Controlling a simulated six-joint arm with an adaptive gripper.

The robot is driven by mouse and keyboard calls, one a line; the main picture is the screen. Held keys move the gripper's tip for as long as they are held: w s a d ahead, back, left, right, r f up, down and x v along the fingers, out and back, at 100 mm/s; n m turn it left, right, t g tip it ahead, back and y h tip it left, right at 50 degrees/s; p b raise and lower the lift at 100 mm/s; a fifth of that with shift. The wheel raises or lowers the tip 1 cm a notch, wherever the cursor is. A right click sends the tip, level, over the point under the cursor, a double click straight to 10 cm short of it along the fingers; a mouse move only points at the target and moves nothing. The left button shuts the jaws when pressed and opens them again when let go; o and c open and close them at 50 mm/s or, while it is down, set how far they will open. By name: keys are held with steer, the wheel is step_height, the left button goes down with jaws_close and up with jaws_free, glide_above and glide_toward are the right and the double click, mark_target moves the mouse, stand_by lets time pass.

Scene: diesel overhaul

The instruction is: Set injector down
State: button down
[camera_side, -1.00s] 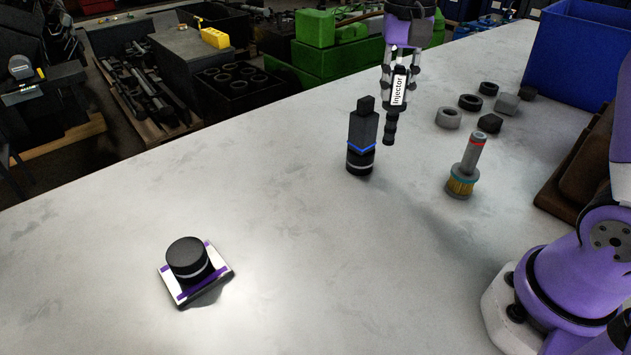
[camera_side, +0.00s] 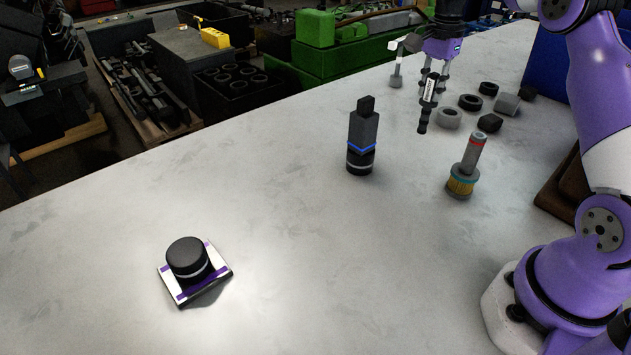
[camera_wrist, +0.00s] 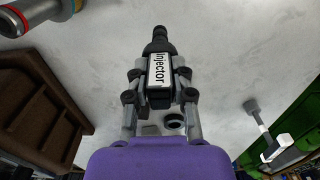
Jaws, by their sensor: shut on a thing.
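The injector (camera_side: 429,88) is a dark, stepped cylinder with a white "Injector" label. It hangs upright, tip down, in my gripper (camera_side: 433,78) at the back right of the table in the side view. In the wrist view the injector (camera_wrist: 160,66) sits between the fingers of my gripper (camera_wrist: 160,85), label towards the camera and dark tip pointing away. The gripper is shut on it. Its tip appears to be above the light grey tabletop (camera_side: 300,225); the exact gap cannot be told.
Several nuts and rings (camera_side: 470,102) lie close to the right of the injector. A grey-topped part with a gold base (camera_side: 466,165) and a black part with a blue band (camera_side: 362,138) stand nearer. A black cap (camera_side: 188,258) sits on a white-and-purple plate front left. The centre is clear.

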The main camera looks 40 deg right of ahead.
mark_target(429, 105)
steer(key=shift+d+f, duration=0.25)
steer(key=shift+d, duration=0.1)
steer(key=shift+f, duration=1.95)
steer(key=shift+f, duration=0.15)
steer(key=c, duration=0.7)
jaws_free()
steer(key=shift+c, duration=0.2)
